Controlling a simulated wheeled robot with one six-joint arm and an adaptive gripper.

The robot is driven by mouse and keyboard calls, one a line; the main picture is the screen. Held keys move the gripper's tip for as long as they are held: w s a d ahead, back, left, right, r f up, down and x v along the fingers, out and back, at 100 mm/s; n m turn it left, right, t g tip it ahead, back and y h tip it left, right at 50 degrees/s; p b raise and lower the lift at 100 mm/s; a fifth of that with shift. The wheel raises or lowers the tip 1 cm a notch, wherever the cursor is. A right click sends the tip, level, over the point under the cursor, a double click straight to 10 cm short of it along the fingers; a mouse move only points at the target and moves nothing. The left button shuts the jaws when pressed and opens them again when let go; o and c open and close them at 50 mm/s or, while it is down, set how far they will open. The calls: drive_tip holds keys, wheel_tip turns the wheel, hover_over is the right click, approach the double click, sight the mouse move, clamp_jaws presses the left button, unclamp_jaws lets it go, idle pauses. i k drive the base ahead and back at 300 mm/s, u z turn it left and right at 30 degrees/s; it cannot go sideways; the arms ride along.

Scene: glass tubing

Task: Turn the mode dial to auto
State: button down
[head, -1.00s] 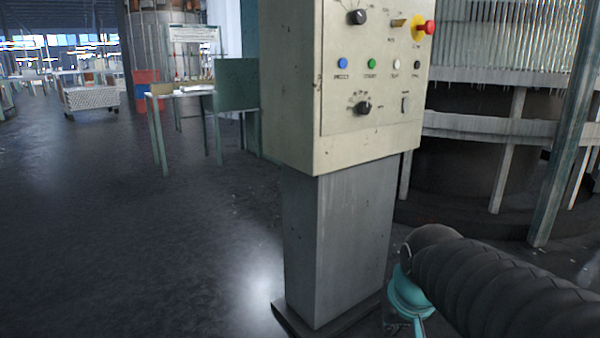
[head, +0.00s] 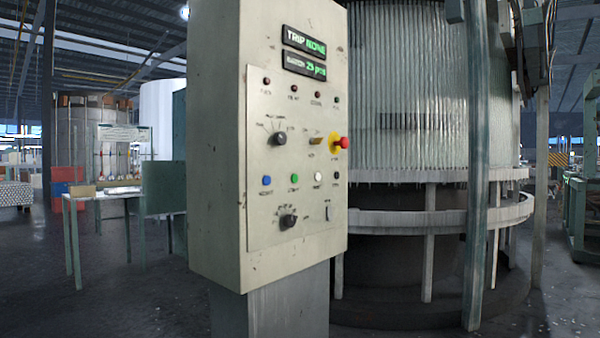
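A cream control cabinet (head: 218,200) stands on a grey pedestal in the middle of the head view. Its front panel carries two black rotary dials: an upper dial (head: 279,139) and a lower dial (head: 288,220). Small labels ring both dials, but they are too small to read, so I cannot tell which is the mode dial or where either points. My gripper is not in view.
A red emergency button (head: 341,143) on yellow sticks out at the panel's right edge. Small coloured buttons sit between the dials. Lit displays (head: 304,40) are above. A large ring-shaped machine (head: 430,100) stands behind right. A table (head: 118,192) stands left. Floor is open front left.

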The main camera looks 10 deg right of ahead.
sight(280, 138)
drive_tip(key=z, duration=0.05)
drive_tip(key=i, duration=0.95)
drive_tip(key=z, duration=0.5)
